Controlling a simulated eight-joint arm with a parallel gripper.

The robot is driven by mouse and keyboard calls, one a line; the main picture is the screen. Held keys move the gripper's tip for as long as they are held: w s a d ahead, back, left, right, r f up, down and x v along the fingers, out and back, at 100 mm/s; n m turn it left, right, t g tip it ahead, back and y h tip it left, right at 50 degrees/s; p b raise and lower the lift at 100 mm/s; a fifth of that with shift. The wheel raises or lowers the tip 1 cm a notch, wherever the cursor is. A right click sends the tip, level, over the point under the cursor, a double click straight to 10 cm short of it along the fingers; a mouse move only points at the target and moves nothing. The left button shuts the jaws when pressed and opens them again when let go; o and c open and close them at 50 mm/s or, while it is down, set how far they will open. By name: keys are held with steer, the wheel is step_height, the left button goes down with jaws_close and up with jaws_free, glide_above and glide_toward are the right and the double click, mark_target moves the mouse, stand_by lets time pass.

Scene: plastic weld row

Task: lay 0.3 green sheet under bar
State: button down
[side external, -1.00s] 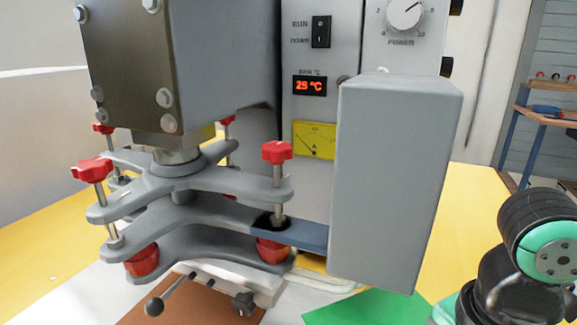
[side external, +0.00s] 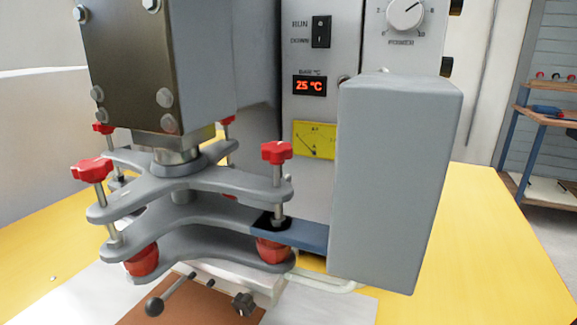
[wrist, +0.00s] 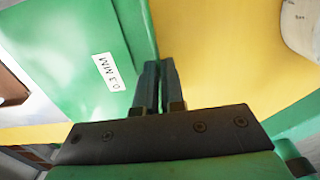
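A green sheet (wrist: 80,50) with a white "0.3 MM" label fills the upper left of the wrist view. My gripper (wrist: 159,68) has its two dark fingers close together on the sheet's right edge, which runs in between them. Neither the sheet nor my gripper is in the side view. There, the press's grey lower plate (side external: 190,240) with red knobs stands above a white bed (side external: 262,285) and a brown pad (side external: 185,308). I cannot tell which part is the bar; the underside of the press is mostly hidden.
A large grey box (side external: 390,185) juts out right of the press. A lever with a dark ball end (side external: 154,306) sticks out in front. The yellow table (side external: 470,240) is clear at right. A round pale object (wrist: 303,25) lies at the wrist view's upper right.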

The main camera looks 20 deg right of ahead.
steer(key=shift+f, duration=1.95)
steer(key=c, duration=1)
jaws_free()
steer(key=shift+r, duration=0.1)
steer(key=shift+r, duration=5.9)
